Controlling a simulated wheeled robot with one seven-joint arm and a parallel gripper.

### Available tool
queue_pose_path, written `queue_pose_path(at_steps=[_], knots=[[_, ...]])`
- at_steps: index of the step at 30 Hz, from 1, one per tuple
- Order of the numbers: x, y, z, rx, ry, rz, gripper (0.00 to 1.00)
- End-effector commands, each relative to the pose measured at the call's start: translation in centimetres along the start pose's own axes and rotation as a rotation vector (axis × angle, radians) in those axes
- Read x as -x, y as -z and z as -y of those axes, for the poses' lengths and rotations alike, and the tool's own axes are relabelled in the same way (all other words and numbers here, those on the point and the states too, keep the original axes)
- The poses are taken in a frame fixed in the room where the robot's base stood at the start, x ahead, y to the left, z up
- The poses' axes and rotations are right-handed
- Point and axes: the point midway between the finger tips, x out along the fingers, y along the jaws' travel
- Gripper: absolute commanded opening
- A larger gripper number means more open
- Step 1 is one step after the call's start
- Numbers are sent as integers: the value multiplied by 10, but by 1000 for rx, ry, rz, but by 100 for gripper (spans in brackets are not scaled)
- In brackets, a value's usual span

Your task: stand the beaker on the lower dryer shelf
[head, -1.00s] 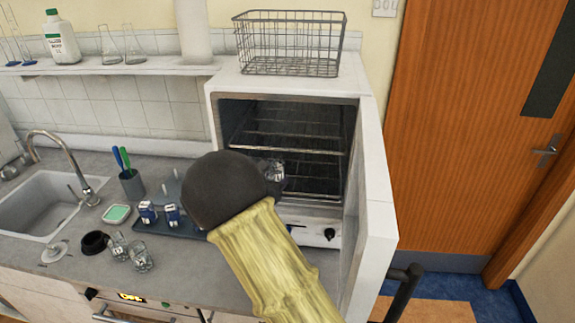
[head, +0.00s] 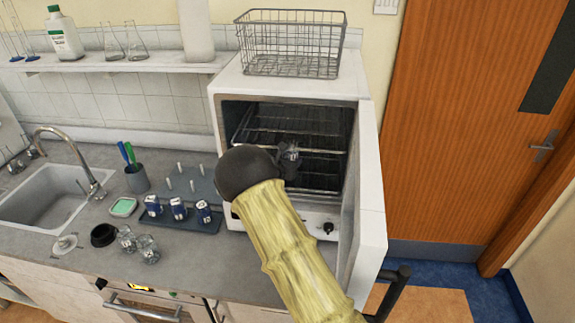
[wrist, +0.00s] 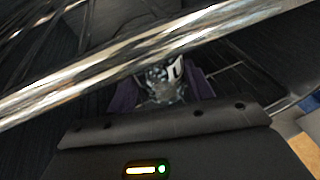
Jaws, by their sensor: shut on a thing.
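My gripper (head: 289,158) is shut on a small clear glass beaker (head: 291,149) at the mouth of the open dryer (head: 222,170). My own arm hides part of the gripper and the dryer's lower left. In the wrist view the beaker (wrist: 160,78) sits between the purple fingers, and a shiny shelf rail (wrist: 210,35) crosses in front of it. The dryer has an upper wire shelf (head: 262,140) and a lower shelf (head: 325,190), which looks empty where it shows. I cannot tell how far inside the beaker is.
The dryer door (head: 368,200) stands open at the right. A wire basket (head: 290,45) is on top of the dryer. On the counter are a peg rack (head: 190,180), several blue-labelled containers (head: 178,208) and more glassware (head: 146,247). The sink (head: 45,200) is at the left.

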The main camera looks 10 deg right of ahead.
Motion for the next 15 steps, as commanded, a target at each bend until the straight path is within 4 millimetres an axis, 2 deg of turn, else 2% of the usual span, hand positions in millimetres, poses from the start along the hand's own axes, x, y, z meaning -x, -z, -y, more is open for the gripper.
queue_pose_path(at_steps=[6,15], knots=[[-6,24,-1,4,-1,-4,28],[-6,28,-1,2,-3,-2,28]])
